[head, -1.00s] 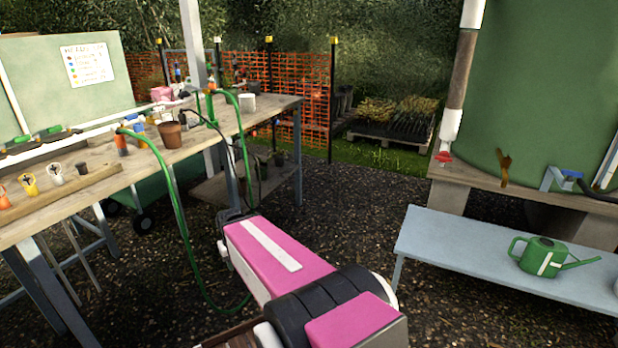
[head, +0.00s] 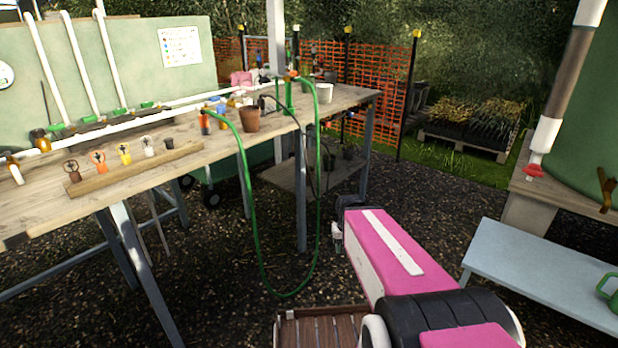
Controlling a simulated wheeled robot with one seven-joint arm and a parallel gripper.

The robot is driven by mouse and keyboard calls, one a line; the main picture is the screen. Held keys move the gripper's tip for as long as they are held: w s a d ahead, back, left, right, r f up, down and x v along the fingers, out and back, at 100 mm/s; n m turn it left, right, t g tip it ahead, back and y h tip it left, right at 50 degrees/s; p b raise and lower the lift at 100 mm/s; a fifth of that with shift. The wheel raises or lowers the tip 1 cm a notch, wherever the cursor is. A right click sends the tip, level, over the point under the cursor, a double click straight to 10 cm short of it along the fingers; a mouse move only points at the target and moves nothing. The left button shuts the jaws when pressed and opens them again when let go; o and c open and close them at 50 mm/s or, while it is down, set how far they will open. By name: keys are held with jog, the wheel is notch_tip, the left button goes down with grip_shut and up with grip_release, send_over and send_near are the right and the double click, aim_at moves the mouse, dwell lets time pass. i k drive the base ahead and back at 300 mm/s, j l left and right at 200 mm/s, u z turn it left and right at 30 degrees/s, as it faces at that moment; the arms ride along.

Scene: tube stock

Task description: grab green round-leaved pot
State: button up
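I cannot make out a green round-leaved pot for certain. Small dark pots, some with greenery, stand on the low shelf under the right end of the workbench; one pot (head: 348,152) shows there, too small to tell its leaves. My pink arm reaches forward from the bottom right, over the ground to the right of the bench. Its far end is beside the green hose loop in the picture.
The wooden workbench (head: 110,190) holds a brown pot (head: 250,119), a white pot (head: 324,93) and small bottles. A green hose (head: 256,250) hangs in a loop before it. A pale blue bench (head: 540,285) with a green watering can (head: 608,290) stands right. Dark ground lies between.

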aim_at(326, 157)
jog(key=i+l, duration=0.15)
jog(key=i, duration=0.5)
jog(key=i+l, duration=0.1)
jog(key=i, duration=0.5)
jog(key=i+l, duration=0.15)
jog(key=i, duration=0.5)
